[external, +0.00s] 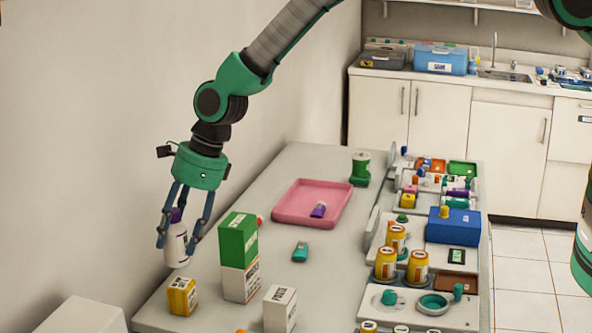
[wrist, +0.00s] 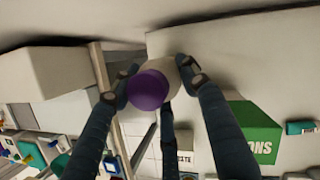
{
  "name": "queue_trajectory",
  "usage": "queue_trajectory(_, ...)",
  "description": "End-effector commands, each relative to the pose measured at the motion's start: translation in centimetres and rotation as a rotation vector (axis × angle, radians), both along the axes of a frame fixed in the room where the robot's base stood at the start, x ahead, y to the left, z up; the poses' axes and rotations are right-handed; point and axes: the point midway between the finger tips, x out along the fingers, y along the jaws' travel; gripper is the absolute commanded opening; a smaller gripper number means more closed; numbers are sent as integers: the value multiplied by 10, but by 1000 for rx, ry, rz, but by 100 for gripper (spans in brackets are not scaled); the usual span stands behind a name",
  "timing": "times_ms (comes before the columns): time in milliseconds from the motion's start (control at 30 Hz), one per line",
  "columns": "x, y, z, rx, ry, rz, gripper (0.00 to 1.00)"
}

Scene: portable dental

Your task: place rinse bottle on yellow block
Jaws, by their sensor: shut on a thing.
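The rinse bottle (external: 177,248) is white with a purple cap and hangs upright between the fingers of my gripper (external: 176,243). My gripper is shut on it. The yellow block (external: 182,297) sits near the left edge of the table. In the external view the bottle's base shows just above the block, with a small gap between them; the depth between them is hard to judge. In the wrist view the purple cap (wrist: 148,90) faces the camera between the fingers (wrist: 153,80), and I cannot make out the yellow block there.
A green and white box stack (external: 240,258) stands close to the right of the block. A white carton (external: 280,309) is nearer the front. A pink tray (external: 283,214) holds a small purple-capped item. A teal item (external: 300,251) lies on the open table.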

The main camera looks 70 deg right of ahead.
Motion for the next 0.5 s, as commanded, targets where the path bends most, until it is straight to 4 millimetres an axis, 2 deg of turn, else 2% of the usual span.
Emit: queue_trajectory(500,1,0,-9,-1,-2,1,13)
